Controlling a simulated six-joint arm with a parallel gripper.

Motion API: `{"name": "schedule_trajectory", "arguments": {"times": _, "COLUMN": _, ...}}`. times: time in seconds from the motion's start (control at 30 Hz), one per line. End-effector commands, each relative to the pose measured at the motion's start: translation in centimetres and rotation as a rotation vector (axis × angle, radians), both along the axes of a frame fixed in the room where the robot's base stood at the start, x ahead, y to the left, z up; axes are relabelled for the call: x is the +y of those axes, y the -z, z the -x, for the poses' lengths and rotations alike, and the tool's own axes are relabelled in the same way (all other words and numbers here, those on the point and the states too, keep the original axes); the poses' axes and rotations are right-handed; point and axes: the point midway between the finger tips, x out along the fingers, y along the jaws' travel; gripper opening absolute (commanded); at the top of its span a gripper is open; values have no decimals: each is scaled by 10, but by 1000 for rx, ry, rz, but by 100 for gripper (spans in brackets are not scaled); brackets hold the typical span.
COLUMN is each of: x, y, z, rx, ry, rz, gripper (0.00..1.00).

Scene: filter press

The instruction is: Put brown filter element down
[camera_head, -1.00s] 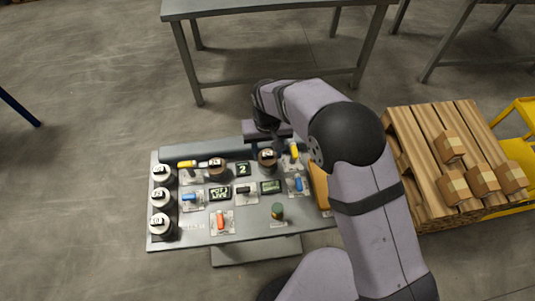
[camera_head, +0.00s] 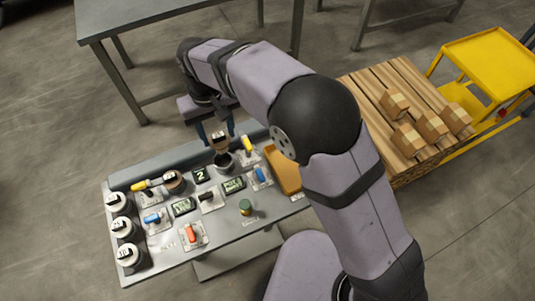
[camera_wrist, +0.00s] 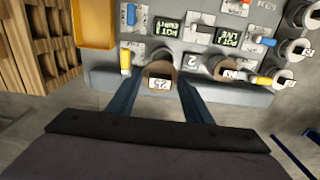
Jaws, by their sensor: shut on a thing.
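A brown filter element (camera_head: 219,143) with a pale label on top is held between the two blue fingers of my gripper (camera_head: 217,133). It is upright and just above a round grey pot (camera_head: 224,162) at the back of the panel (camera_head: 232,222). In the wrist view the filter element (camera_wrist: 160,76) sits between the fingertips, with the pot (camera_wrist: 160,48) partly hidden behind it. Whether its lower end touches the pot is unclear.
A yellow-handled lever (camera_head: 248,145) is close on the right of the pot. An orange tray (camera_head: 284,172) lies beyond it. Several white-topped canisters (camera_head: 123,227) line the panel's left edge. Displays and coloured levers fill the middle. A pallet with boxes (camera_head: 400,105) stands at right.

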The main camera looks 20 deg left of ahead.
Motion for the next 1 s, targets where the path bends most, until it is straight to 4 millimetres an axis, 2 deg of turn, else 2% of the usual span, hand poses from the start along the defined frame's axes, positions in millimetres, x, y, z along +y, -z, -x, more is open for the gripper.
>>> {"name": "schedule_trajectory", "arguments": {"times": 0.27, "x": -23, "y": -27, "z": -47, "rx": -2, "ry": 103, "rz": -4, "gripper": 22}}
{"name": "schedule_trajectory", "arguments": {"times": 0.37, "x": -39, "y": -40, "z": -65, "rx": -2, "ry": 151, "rz": -2, "gripper": 22}}
{"name": "schedule_trajectory", "arguments": {"times": 0.57, "x": -93, "y": -57, "z": -88, "rx": -1, "ry": 260, "rz": -1, "gripper": 22}}
{"name": "schedule_trajectory", "arguments": {"times": 0.67, "x": -121, "y": -57, "z": -90, "rx": 0, "ry": 306, "rz": 0, "gripper": 22}}
{"name": "schedule_trajectory", "arguments": {"times": 0.8, "x": -157, "y": -49, "z": -83, "rx": 1, "ry": 325, "rz": 1, "gripper": 22}}
{"name": "schedule_trajectory", "arguments": {"times": 0.9, "x": -174, "y": -37, "z": -69, "rx": 2, "ry": 289, "rz": 2, "gripper": 22}}
{"name": "schedule_trajectory", "arguments": {"times": 1.0, "x": -183, "y": -22, "z": -56, "rx": 3, "ry": 230, "rz": 3, "gripper": 22}}
